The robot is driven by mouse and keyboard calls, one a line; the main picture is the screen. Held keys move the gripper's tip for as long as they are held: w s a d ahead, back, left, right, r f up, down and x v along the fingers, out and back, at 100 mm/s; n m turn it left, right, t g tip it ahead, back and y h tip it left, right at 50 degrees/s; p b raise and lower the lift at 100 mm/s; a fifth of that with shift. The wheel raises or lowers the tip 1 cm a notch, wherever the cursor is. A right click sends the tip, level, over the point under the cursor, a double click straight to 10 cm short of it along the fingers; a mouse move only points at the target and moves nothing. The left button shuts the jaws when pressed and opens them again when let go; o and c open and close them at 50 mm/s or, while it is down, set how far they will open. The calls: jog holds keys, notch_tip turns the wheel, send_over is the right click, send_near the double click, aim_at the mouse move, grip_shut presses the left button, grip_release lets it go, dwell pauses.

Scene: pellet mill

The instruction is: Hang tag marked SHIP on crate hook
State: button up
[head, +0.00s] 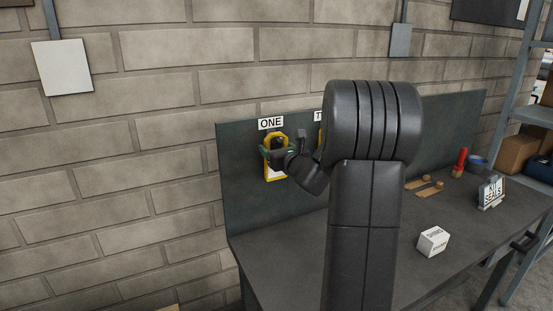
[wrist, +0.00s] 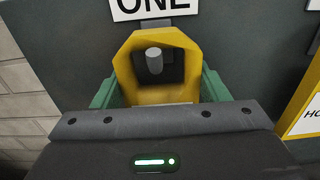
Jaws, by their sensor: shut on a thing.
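A yellow tag (head: 270,172) with a white face is at the dark back panel, under the sign ONE. In the wrist view the yellow tag (wrist: 134,60) fills the middle, and a grey peg (wrist: 154,60) shows through its opening. My gripper (head: 275,154) is shut on this tag, with green fingers at its left and right sides. My gripper (wrist: 155,92) hides the tag's lower part, so its wording is not readable. A second yellow tag (wrist: 299,103) at the right edge shows the letters "HO". I cannot make out a crate hook.
The dark bench (head: 300,262) carries a small white box (head: 433,241), a "SEALS" sign (head: 491,192), wooden pieces (head: 428,189) and a red item (head: 460,162). A shelf rack (head: 522,85) with boxes stands at the right. My arm hides the bench's middle.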

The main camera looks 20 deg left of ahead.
aim_at(280, 141)
jog(key=shift+r+p, duration=1)
jog(key=shift+r, duration=0.65)
jog(key=b+v, duration=0.2)
jog(key=v, duration=0.8)
jog(key=shift+d, duration=0.15)
jog(key=v, duration=0.7)
jog(key=shift+s+d, duration=0.25)
jog(key=shift+s, duration=0.1)
jog(key=shift+f, duration=0.1)
